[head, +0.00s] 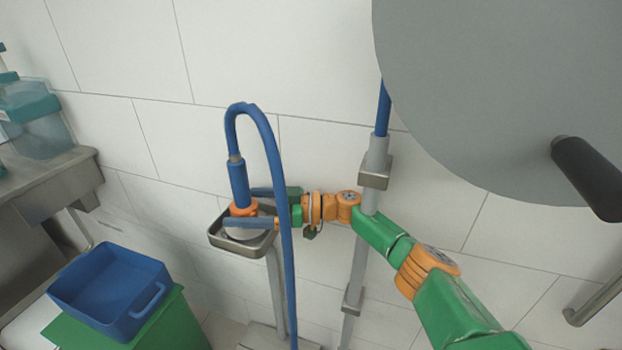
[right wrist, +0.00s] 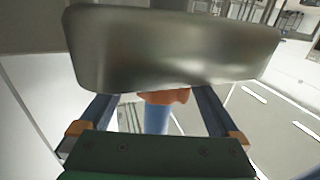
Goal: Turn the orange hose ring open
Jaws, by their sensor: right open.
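The orange hose ring (head: 243,209) sits at the lower end of the blue nozzle (head: 238,184), just above a metal tray (head: 215,240). My right gripper (head: 245,206) is open, with its blue fingers on either side of the ring. I cannot tell whether they touch it. In the right wrist view, part of the ring (right wrist: 165,97) and the blue nozzle (right wrist: 156,120) show between the spread fingers. The tray (right wrist: 170,50) hides the fingertips there. My left gripper is not in view.
The blue hose (head: 277,160) loops over and hangs down in front of my right gripper. A grey post (head: 359,255) stands behind my right arm. A blue bin (head: 110,290) sits at lower left, beside a metal counter (head: 50,180). A large grey disc (head: 490,90) fills the upper right.

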